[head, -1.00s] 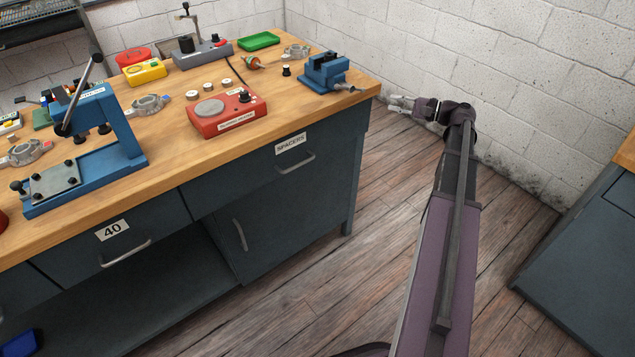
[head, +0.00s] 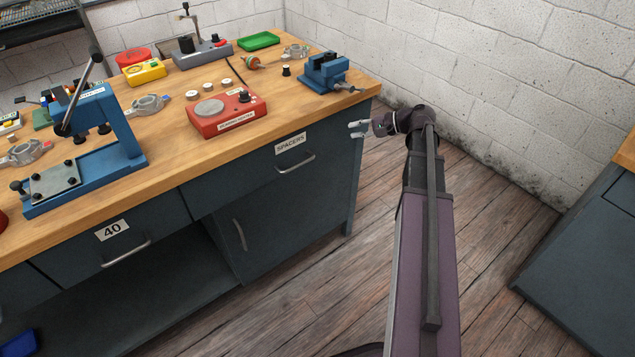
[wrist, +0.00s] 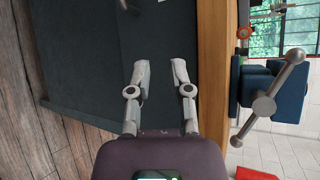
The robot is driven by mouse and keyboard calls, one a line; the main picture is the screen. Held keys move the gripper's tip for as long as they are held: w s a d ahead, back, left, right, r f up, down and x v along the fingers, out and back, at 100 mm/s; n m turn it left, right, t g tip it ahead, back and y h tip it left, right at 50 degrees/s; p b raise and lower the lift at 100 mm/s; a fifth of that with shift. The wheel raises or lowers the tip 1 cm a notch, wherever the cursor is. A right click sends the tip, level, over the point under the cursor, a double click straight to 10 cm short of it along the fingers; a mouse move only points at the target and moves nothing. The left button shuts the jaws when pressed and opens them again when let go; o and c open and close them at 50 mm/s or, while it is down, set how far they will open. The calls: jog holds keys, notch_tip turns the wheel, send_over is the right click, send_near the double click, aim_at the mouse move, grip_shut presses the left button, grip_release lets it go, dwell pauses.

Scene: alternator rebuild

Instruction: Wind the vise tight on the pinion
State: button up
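The blue vise (head: 322,74) stands at the right end of the bench top, with its screw and handle on the right side, by the bench edge. In the wrist view, turned on its side, the vise (wrist: 290,92) is at the right, with its grey cross-bar handle (wrist: 268,102) nearest the camera. I cannot make out a pinion for sure; the jaws are small in the head view and partly hidden in the wrist view. My gripper (head: 356,130) is below and in front of the handle, beside the cabinet end. Its two fingers (wrist: 159,72) are apart, with nothing between them.
The wooden bench edge (wrist: 213,80) lies between my fingers and the vise in the wrist view. A red tester (head: 227,112), a small black knob-like part (head: 286,71) and a green tray (head: 258,41) are on the bench. The floor right of the bench is free.

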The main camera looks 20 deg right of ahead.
jog(key=s+a+f+n+g+h, duration=0.3)
jog(key=s+a+f, duration=0.1)
jog(key=a, duration=0.3)
jog(key=s+a+f+n+g+h, duration=0.2)
jog(key=s+a+f+n+h, duration=0.1)
jog(key=a, duration=0.4)
jog(key=shift+s+a+f+g, duration=0.4)
jog(key=shift+s+f, duration=0.25)
jog(key=shift+f, duration=0.45)
jog(key=s+a+f+n+g+h, duration=0.1)
jog(key=s+a+f+n+h, duration=0.1)
jog(key=s+a+n+h, duration=0.35)
notch_tip(320, 180, up, 19)
jog(key=s+d+m+p, duration=0.1)
jog(key=s+p, duration=0.1)
jog(key=p, duration=1.7)
jog(key=shift+d, duration=0.25)
jog(key=shift+s+d, duration=0.1)
jog(key=shift+s, duration=0.05)
